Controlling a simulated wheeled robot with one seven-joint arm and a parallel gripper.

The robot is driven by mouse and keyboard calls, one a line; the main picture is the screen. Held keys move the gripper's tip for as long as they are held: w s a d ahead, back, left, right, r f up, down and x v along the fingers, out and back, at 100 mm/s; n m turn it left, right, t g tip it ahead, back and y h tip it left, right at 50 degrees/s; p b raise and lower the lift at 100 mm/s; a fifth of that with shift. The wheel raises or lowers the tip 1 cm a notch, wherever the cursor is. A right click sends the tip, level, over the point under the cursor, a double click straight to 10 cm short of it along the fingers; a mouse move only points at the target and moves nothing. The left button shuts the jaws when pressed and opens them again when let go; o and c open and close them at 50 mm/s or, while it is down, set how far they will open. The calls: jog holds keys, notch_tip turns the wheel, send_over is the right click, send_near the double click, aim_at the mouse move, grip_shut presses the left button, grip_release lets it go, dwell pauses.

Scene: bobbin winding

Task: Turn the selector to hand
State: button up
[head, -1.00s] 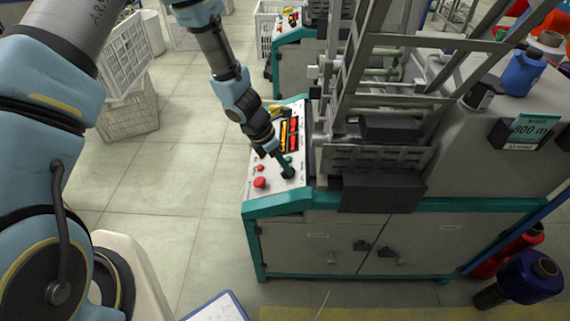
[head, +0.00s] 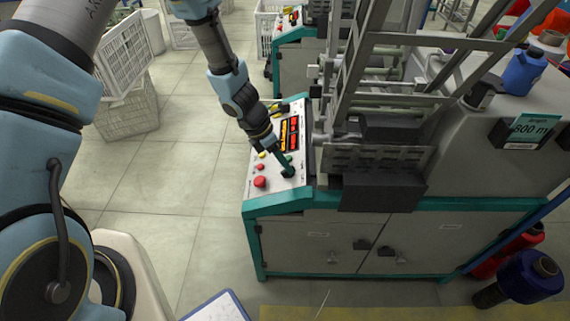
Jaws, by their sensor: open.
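The control panel (head: 276,187) is a white sloping face on the teal-edged machine, with lit red and orange displays. My gripper (head: 286,168) reaches down onto it from the upper left, its tip at the dark selector knob (head: 288,173) below the displays. The fingers and the knob are small, dark and overlap in the picture. I cannot tell whether they touch or which way the knob points. A large red button (head: 260,182) is to the left of the tip, with smaller red and yellow buttons above it.
The machine's metal frame (head: 372,90) rises just right of the panel. A length sign reading 800 m (head: 530,130) is at the far right. White crates (head: 128,112) stand on the floor at the back left. The tiled floor left of the machine is clear.

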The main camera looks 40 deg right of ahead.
jog(key=v, duration=0.9)
jog(key=shift+a+r, duration=0.15)
jog(key=shift+r, duration=0.1)
jog(key=w+a+r+m+t+y, duration=0.1)
jog(key=w+a+r+m, duration=0.35)
jog(key=a, duration=0.45)
jog(key=w+a+r+m+t, duration=0.1)
jog(key=w+a+r+m, duration=0.2)
jog(key=a+r, duration=0.35)
jog(key=s+a+r+m+t+y, duration=0.1)
jog(key=a+m, duration=0.4)
jog(key=a, duration=0.6)
jog(key=a+r+m+t+y, duration=0.1)
jog(key=a+r+m, duration=0.3)
jog(key=a, duration=0.7)
jog(key=shift+s+m+t+y, duration=0.3)
jog(key=shift+s+m+t, duration=0.1)
jog(key=shift+m, duration=0.15)
